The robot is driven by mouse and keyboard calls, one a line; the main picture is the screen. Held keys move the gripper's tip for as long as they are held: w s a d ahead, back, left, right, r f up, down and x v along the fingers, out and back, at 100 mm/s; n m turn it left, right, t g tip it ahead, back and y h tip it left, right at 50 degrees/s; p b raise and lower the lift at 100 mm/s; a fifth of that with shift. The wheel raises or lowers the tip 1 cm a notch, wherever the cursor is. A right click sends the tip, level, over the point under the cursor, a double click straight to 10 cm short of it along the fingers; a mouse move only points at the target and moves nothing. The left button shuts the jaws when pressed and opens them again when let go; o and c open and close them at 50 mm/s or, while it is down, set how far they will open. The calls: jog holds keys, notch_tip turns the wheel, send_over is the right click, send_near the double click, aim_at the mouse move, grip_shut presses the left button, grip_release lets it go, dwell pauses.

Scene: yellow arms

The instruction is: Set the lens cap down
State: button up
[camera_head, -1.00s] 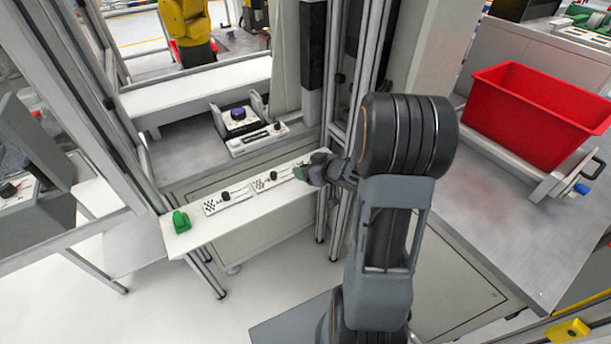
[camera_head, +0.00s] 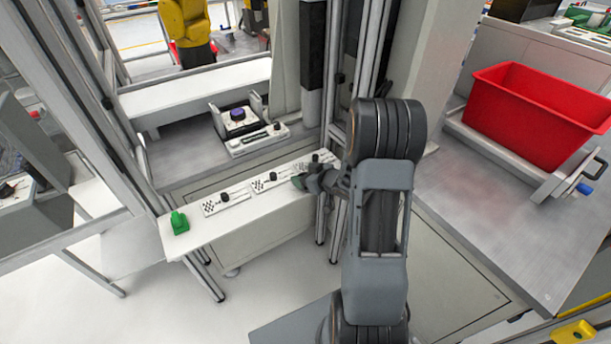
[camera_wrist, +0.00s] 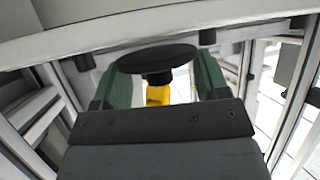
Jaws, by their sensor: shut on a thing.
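My gripper (camera_head: 298,182) hangs at the front edge of the white bench (camera_head: 240,225), near its right end. In the wrist view its green fingers (camera_wrist: 160,80) stand on both sides of a black round disc with a short stub, which looks like the lens cap (camera_wrist: 158,57). The fingers are shut on it. In the head view the cap is not clear, being small and hidden by the gripper. I cannot tell whether it touches the bench.
Checkered cards with black knobs (camera_head: 225,197) line the bench, one just behind my gripper. A green block (camera_head: 179,222) stands at the left end. Metal posts rise at the right. A device with a purple top (camera_head: 238,114) is behind. A red bin (camera_head: 535,110) is far right.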

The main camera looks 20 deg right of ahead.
jog(key=shift+f, duration=0.1)
jog(key=shift+f+b, duration=0.45)
jog(key=shift+f, duration=0.1)
